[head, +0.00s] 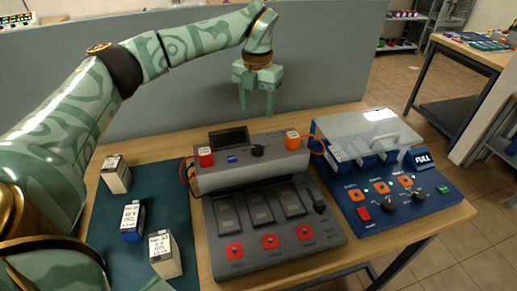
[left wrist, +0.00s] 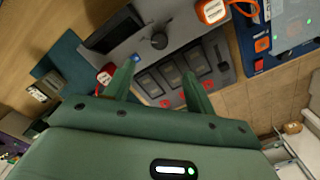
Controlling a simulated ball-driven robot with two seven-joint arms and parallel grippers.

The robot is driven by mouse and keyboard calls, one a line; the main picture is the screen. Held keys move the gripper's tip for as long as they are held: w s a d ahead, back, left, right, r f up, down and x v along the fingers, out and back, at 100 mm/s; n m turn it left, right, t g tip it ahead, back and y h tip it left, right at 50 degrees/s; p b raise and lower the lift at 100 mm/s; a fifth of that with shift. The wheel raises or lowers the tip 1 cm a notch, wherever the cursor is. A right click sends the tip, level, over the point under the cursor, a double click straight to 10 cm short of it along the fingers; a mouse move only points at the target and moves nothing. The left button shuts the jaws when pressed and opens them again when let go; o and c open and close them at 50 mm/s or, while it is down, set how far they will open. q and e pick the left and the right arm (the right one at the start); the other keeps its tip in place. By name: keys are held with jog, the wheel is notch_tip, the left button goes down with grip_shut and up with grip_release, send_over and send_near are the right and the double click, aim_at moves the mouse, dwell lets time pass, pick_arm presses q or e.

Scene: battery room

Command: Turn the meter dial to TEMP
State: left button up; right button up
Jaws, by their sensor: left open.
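The meter is a grey unit (head: 210,180) with a dark screen (head: 229,138) and a black dial (head: 257,151) on its top face. The dial also shows in the left wrist view (left wrist: 159,41), beyond the fingertips. Its markings are too small to read, so I cannot tell its setting. My left gripper (head: 257,112) is open and empty, pointing down above and behind the meter, apart from the dial. In the left wrist view its two fingers (left wrist: 160,75) stand well apart. My right gripper is not in view.
Red (head: 205,156) and orange (head: 292,140) terminals with cables flank the dial. A blue charger (head: 400,200) with a clear lid stands right. A grey partition (head: 190,100) is behind the table.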

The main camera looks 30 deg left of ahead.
aim_at(258, 148)
pick_arm(q)
notch_tip(258, 148, down, 13)
jog(key=b, duration=0.2)
jog(key=shift+f+b, duration=0.1)
jog(key=shift+b, duration=0.3)
jog(key=shift+f, duration=0.35)
jog(key=c, duration=1)
